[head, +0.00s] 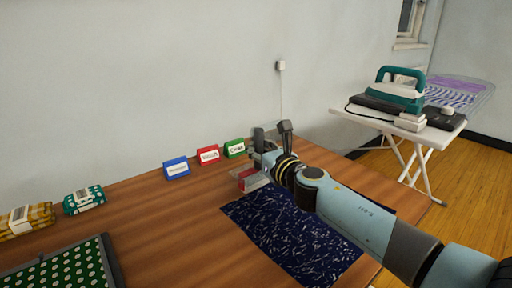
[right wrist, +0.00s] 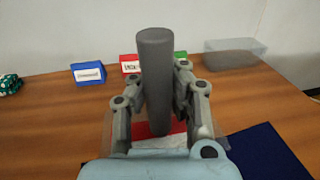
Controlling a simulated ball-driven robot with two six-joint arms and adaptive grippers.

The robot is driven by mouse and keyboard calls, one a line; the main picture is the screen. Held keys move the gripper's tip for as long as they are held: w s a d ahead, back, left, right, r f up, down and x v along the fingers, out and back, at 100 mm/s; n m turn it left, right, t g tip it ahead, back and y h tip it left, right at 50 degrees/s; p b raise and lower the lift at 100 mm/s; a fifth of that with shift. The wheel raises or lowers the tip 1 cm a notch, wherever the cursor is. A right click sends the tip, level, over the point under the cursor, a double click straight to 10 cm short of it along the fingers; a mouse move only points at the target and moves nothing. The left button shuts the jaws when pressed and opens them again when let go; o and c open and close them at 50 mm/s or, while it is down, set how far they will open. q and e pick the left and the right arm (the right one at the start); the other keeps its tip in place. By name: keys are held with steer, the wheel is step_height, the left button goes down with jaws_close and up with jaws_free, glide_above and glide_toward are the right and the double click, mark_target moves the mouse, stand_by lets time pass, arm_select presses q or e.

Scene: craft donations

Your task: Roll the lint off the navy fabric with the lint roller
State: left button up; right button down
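The navy fabric (head: 290,235) lies flat on the table, covered with pale lint flecks. Its corner also shows in the right wrist view (right wrist: 265,150). My right gripper (head: 268,150) is beyond the fabric's far edge. In the right wrist view, my right gripper (right wrist: 158,85) has its fingers against both sides of an upright grey cylinder (right wrist: 155,60), which looks like the lint roller's handle. Its lower end is partly hidden near a red and white piece with clear sides (head: 249,181). Whether it touches that piece, I cannot tell. My left gripper is out of view.
Blue (head: 176,168), red (head: 208,154) and green (head: 234,148) label cards stand along the back. A clear bin (right wrist: 235,54) is at back right. A green dotted board (head: 62,268) and fabric bundles (head: 84,199) are at left. The middle-left table is clear.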

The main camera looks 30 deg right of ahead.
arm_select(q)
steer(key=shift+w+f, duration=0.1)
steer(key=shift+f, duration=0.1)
arm_select(e)
steer(key=shift+f, duration=0.2)
steer(key=shift+f+b, duration=0.45)
steer(key=shift+b, duration=0.2)
steer(key=shift+s, duration=0.45)
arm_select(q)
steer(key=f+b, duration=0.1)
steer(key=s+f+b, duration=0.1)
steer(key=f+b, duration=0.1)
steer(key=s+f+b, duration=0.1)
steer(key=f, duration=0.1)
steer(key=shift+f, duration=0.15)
arm_select(e)
steer(key=s+d, duration=0.2)
steer(key=s, duration=2.6)
steer(key=shift+s+d, duration=0.2)
steer(key=shift+s, duration=0.15)
